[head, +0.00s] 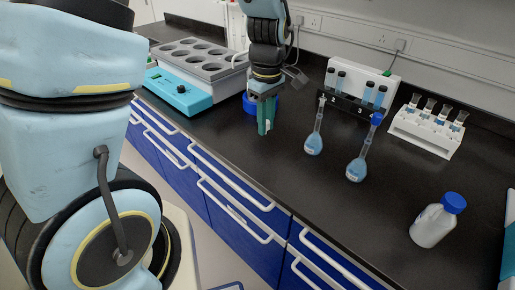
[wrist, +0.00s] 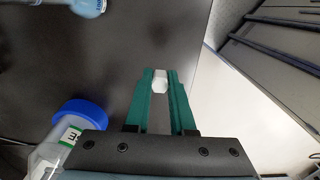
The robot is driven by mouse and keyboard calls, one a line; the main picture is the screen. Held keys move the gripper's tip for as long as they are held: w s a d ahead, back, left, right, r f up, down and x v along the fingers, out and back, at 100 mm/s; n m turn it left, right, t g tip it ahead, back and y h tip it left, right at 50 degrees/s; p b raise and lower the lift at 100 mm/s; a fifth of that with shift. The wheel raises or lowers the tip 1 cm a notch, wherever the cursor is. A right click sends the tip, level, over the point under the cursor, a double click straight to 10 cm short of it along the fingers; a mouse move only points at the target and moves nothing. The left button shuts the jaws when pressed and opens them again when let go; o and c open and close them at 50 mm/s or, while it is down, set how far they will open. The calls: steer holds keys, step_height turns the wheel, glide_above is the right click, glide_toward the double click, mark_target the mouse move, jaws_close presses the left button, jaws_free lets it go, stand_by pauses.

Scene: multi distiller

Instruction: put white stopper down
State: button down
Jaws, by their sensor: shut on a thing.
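My gripper (head: 265,128) points down over the black bench, beside the blue-and-grey heating unit. In the wrist view its green fingers (wrist: 160,88) are shut on a small white stopper (wrist: 160,79) at their tips. The stopper is too small or hidden to make out in the head view. Whether it touches the bench cannot be told. In the wrist view the dark bench top (wrist: 150,35) lies under the fingertips, with its front edge to the right.
A blue-capped bottle (wrist: 78,117) stands close beside my gripper. Two flasks with blue liquid (head: 314,144) (head: 357,168) stand to the right. A heating unit (head: 180,93) is left, tube racks (head: 428,133) are behind, and a white bottle (head: 432,228) is front right. Bench between is clear.

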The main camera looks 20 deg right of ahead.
mark_target(265, 158)
step_height(265, 158, down, 8)
steer(key=shift+f+p, duration=0.2)
steer(key=shift+p, duration=0.55)
steer(key=shift+f, duration=0.15)
steer(key=c, duration=0.8)
jaws_free()
steer(key=shift+o, duration=0.2)
step_height(265, 158, up, 12)
steer(key=b, duration=0.2)
steer(key=shift+r+b, duration=0.2)
steer(key=shift+b, duration=0.1)
steer(key=w+a+m+t, duration=0.1)
steer(key=a+m, duration=0.6)
steer(key=a, duration=1.8)
steer(key=shift+a+t, duration=0.15)
steer(key=shift+t, duration=0.15)
steer(key=shift+w+r, duration=0.1)
steer(key=shift+w, duration=0.05)
